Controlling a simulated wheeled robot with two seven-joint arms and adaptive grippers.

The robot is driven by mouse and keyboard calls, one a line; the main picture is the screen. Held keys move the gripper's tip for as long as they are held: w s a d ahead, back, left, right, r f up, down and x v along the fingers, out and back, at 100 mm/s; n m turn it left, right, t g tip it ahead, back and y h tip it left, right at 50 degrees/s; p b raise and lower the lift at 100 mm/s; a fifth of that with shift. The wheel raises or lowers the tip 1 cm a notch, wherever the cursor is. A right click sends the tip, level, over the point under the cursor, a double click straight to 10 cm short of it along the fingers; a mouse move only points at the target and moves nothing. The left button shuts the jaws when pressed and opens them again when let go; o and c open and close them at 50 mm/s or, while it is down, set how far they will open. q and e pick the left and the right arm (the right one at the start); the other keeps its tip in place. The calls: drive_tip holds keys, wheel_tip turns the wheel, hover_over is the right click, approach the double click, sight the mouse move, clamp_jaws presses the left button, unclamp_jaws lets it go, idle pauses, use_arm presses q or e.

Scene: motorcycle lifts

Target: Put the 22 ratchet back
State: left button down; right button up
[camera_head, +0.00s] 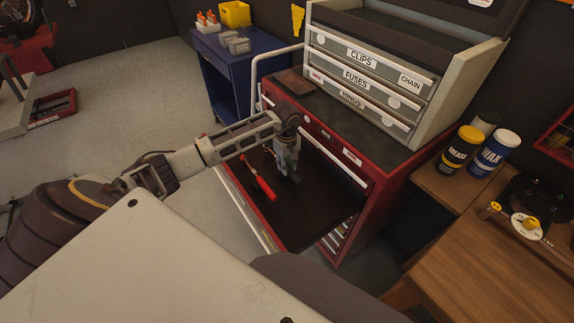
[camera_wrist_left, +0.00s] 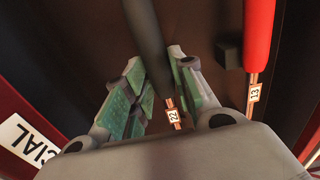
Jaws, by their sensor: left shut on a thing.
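The 22 ratchet (camera_wrist_left: 150,45) has a black handle and a tag reading 22 in the left wrist view. It lies between the green-padded fingers of my left gripper (camera_wrist_left: 158,75), which is shut on its handle. In the head view my left gripper (camera_head: 290,174) points down into the open drawer (camera_head: 305,218) of the red cabinet. The ratchet is hard to make out there against the dark drawer floor, and I cannot tell if it touches the floor. A red-handled tool (camera_head: 264,188) lies left of the gripper; its tag reads 13 in the left wrist view (camera_wrist_left: 259,40). My right gripper is not in view.
The red cabinet (camera_head: 385,158) carries a grey drawer unit (camera_head: 362,75) labelled clips, fuses and rings. A wooden bench (camera_head: 490,250) with cans stands to the right. A blue cart (camera_head: 228,62) stands behind. A small black block (camera_wrist_left: 229,52) sits beside the red handle.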

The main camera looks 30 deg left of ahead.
use_arm(q)
drive_tip(key=shift+f, duration=0.25)
idle(0.3)
drive_tip(key=c, duration=1.1)
unclamp_jaws()
wheel_tip(320, 180, up, 12)
drive_tip(key=shift+r, duration=0.1)
idle(0.7)
wheel_tip(320, 180, up, 9)
drive_tip(key=p, duration=0.8)
drive_tip(key=shift+p, duration=0.4)
